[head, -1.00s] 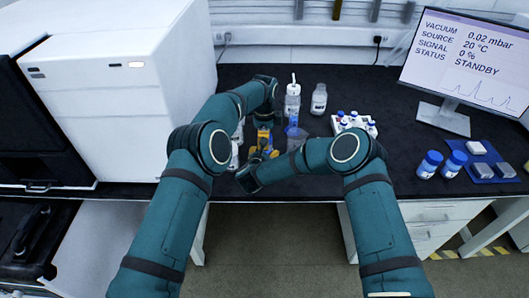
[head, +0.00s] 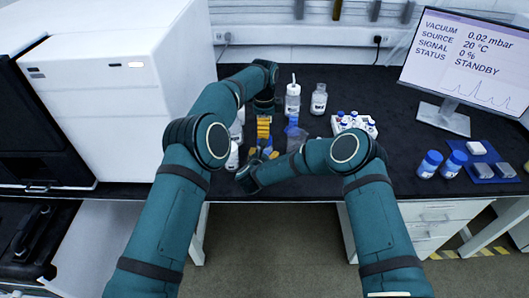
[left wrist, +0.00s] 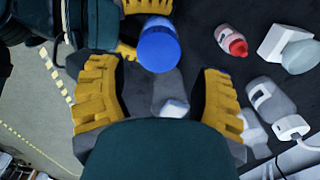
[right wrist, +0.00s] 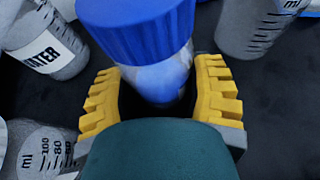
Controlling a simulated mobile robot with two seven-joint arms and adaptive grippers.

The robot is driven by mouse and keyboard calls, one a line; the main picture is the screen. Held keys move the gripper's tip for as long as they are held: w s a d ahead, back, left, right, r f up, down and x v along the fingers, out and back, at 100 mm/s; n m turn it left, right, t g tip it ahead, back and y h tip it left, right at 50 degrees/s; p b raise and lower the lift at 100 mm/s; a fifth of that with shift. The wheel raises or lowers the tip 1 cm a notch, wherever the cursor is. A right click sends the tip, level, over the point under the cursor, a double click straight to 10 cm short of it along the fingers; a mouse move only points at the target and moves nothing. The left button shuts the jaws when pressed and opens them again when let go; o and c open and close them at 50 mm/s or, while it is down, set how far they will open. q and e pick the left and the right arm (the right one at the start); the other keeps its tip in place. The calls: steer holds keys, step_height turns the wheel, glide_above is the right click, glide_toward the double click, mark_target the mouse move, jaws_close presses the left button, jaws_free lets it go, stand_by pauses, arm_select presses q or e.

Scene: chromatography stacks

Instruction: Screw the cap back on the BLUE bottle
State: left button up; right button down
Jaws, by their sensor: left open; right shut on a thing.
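The blue-capped bottle stands between the fingers of my right gripper (right wrist: 160,95), which is shut on its clear body. The ribbed blue cap (right wrist: 140,28) sits on top of the bottle in the right wrist view; whether it is fully tight I cannot tell. The cap also shows from above in the left wrist view (left wrist: 158,50), and as a small blue spot in the head view. My left gripper (left wrist: 157,88) is open and empty, with the cap ahead of its fingers and apart from them. In the head view the left gripper (head: 264,128) is just behind the right one.
A bottle labelled WATER (right wrist: 45,45) and measuring glassware stand close around the held bottle. A wash bottle (head: 292,98) and a clear bottle (head: 319,100) stand behind. A rack of vials (head: 354,123) and two blue-capped bottles (head: 429,164) are to the right. A white instrument (head: 115,85) fills the left.

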arm_select(q)
steer(key=shift+s+d+f, duration=0.1)
steer(key=shift+s+f, duration=0.05)
steer(key=shift+s, duration=0.05)
arm_select(e)
steer(key=shift+w+r, duration=0.15)
steer(key=shift+r, duration=0.1)
steer(key=shift+r, duration=0.1)
arm_select(q)
steer(key=d+n, duration=0.1)
steer(key=d+r+n, duration=0.1)
steer(key=shift+s+d+r+n, duration=0.2)
steer(key=shift+s+n, duration=0.1)
steer(key=shift+s, duration=0.1)
steer(key=n, duration=0.3)
steer(key=a+n, duration=0.1)
steer(key=n, duration=0.1)
steer(key=shift+w+r+n, duration=0.2)
steer(key=shift+w+n, duration=0.05)
steer(key=shift+n, duration=0.05)
steer(key=n, duration=0.2)
steer(key=a+n, duration=0.1)
steer(key=n, duration=0.2)
steer(key=shift+w+r, duration=0.15)
steer(key=shift+r, duration=0.05)
steer(key=n, duration=0.5)
steer(key=shift+w+a+r+n, duration=0.1)
steer(key=shift+a+r+n, duration=0.15)
steer(key=shift+a+n, duration=0.1)
steer(key=shift+f, duration=0.1)
